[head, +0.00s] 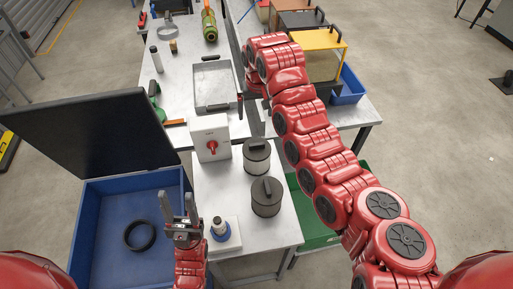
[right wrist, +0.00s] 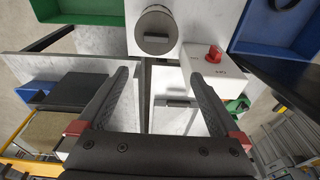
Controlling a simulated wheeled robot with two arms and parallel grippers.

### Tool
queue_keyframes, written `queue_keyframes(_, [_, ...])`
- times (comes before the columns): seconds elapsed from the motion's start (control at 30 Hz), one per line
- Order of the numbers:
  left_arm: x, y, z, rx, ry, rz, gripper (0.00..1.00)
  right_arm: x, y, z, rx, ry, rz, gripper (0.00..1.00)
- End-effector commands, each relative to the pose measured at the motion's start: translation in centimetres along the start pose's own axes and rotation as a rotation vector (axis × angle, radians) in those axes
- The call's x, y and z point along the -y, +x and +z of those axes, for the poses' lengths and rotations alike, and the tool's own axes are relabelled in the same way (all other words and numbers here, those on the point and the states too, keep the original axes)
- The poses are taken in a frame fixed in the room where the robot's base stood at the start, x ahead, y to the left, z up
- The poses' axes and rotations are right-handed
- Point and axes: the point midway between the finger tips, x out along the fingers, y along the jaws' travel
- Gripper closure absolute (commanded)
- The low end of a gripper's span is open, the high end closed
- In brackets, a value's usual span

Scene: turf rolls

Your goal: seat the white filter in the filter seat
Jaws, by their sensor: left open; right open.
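A pale upright cylinder (head: 157,60) with a dark end stands on the far table; it may be the white filter, but I cannot be sure. A white square block with a blue collar and a grey post (head: 220,230) stands at the near table's front left; it may be the filter seat. My left gripper (head: 180,213) is open and empty, just left of that block, above the blue bin's edge. My right gripper (right wrist: 163,75) is open with nothing between its fingers; in the head view my right arm largely hides it near the metal tray.
A metal tray (head: 196,108) lies behind. The blue bin (head: 100,220) with a raised black lid holds a black ring (head: 140,236).

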Motion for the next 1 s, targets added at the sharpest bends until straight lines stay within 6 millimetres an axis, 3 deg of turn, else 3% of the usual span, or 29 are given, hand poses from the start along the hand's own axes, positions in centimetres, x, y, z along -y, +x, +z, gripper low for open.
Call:
queue_keyframes(0.07, [0.0, 0.1, 0.0, 0.000, 0.000, 0.000, 0.50, -0.2, -0.7, 0.7, 0.031, -0.005, 0.017, 0.00])
queue_keyframes(0.17, [0.0, -0.7, 0.1, 0.000, 0.000, 0.000, 0.50, -0.2, -0.2, 1.1, 0.047, -0.007, 0.024, 0.00])
queue_keyframes(0.57, [-0.3, -6.9, 1.2, 0.000, 0.000, 0.000, 0.50, -0.3, 7.0, 1.4, 0.044, -0.007, 0.021, 0.00])
queue_keyframes(0.8, [-0.3, -5.7, 1.0, 0.000, 0.000, 0.000, 0.50, -0.4, 10.8, 1.5, 0.047, -0.007, 0.021, 0.00])
queue_keyframes(1.0, [-0.3, -5.5, 0.9, 0.000, 0.000, 0.000, 0.50, -0.5, 12.0, 1.4, 0.044, -0.008, 0.021, 0.00])
